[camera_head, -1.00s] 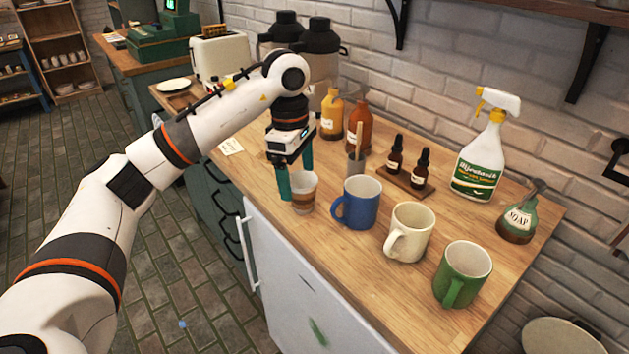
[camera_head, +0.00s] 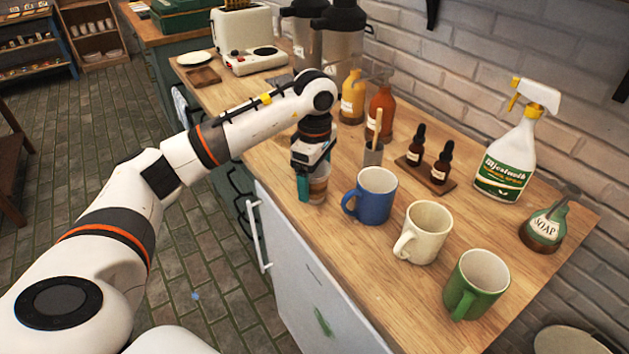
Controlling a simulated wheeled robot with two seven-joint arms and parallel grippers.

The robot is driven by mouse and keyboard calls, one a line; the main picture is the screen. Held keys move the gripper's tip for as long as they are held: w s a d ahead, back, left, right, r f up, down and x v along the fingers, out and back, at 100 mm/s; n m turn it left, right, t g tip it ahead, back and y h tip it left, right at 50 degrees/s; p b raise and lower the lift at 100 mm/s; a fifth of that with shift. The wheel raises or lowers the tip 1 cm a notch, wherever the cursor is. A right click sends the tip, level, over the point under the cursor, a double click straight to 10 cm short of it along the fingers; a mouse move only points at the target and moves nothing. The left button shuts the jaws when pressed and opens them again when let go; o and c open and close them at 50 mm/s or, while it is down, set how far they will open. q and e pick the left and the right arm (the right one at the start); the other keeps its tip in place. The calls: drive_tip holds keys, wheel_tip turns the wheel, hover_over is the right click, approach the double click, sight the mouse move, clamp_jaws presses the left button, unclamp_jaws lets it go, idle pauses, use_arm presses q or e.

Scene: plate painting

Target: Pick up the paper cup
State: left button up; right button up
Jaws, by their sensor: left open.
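The paper cup (camera_head: 319,189), white with a brown band, stands on the wooden counter (camera_head: 290,160) near its front edge, left of the blue mug. My left gripper (camera_head: 313,186) points down at the cup from above and is open. One teal finger shows on the cup's left side; the other finger is hidden. The gripper body covers the cup's rim. I cannot tell whether the fingers touch the cup. My right gripper is not in view.
A blue mug (camera_head: 373,200) stands close to the right of the cup, with a cream mug (camera_head: 426,236) and a green mug (camera_head: 478,286) further along. Behind are a grey holder (camera_head: 373,154) with a wooden stick and an orange bottle (camera_head: 381,112).

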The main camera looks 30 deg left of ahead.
sight(314, 186)
use_arm(q)
wheel_tip(314, 186, down, 3)
drive_tip(key=shift+a+f, duration=0.1)
drive_tip(key=shift+c, duration=0.6)
drive_tip(key=c, duration=0.9)
